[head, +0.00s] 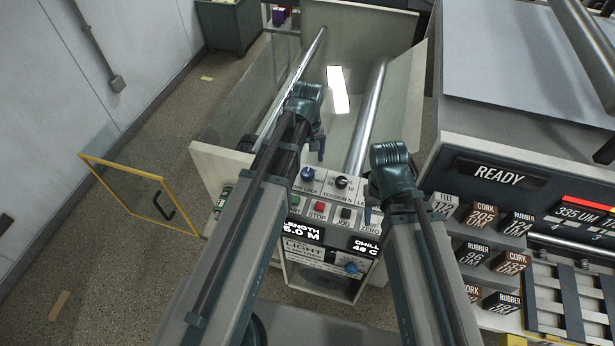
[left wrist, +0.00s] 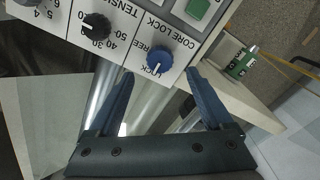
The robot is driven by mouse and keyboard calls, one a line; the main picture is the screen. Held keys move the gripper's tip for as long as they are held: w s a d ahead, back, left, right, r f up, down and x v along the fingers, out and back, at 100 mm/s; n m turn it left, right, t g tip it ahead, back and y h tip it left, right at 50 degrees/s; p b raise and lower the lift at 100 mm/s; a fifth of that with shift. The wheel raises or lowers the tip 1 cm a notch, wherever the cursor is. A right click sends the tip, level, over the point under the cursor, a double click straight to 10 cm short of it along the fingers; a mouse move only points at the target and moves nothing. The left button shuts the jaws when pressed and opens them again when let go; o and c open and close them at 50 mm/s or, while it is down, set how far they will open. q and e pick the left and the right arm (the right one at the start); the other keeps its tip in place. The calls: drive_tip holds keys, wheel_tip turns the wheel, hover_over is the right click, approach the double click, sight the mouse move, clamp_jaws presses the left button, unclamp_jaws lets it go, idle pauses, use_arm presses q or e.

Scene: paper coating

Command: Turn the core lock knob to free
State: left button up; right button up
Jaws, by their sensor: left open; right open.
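The blue core lock knob (head: 307,173) sits on the top row of the white control panel (head: 331,190). In the left wrist view the knob (left wrist: 161,62) is beside the LOCK and FREE lettering, and its white mark appears to point toward LOCK. My left gripper (head: 320,150) is open just beyond the knob. In the left wrist view its two blue fingers (left wrist: 159,73) are spread, with the knob between and just ahead of their tips; no contact is visible. My right gripper (head: 369,216) is over the panel's right side, its fingers mostly hidden by its arm.
A black tension knob (head: 341,182) is right of the core lock knob, with push buttons such as the red one (head: 319,208) below. A metal roller (head: 366,118) lies behind the panel. A green cylinder (left wrist: 243,62) is near the panel's edge.

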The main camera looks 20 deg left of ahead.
sight(307, 172)
use_arm(q)
wheel_tip(307, 172, down, 6)
drive_tip(key=b, duration=0.5)
drive_tip(key=shift+f, duration=0.1)
use_arm(e)
wheel_tip(307, 172, down, 6)
drive_tip(key=shift+f, duration=0.1)
use_arm(q)
clamp_jaws()
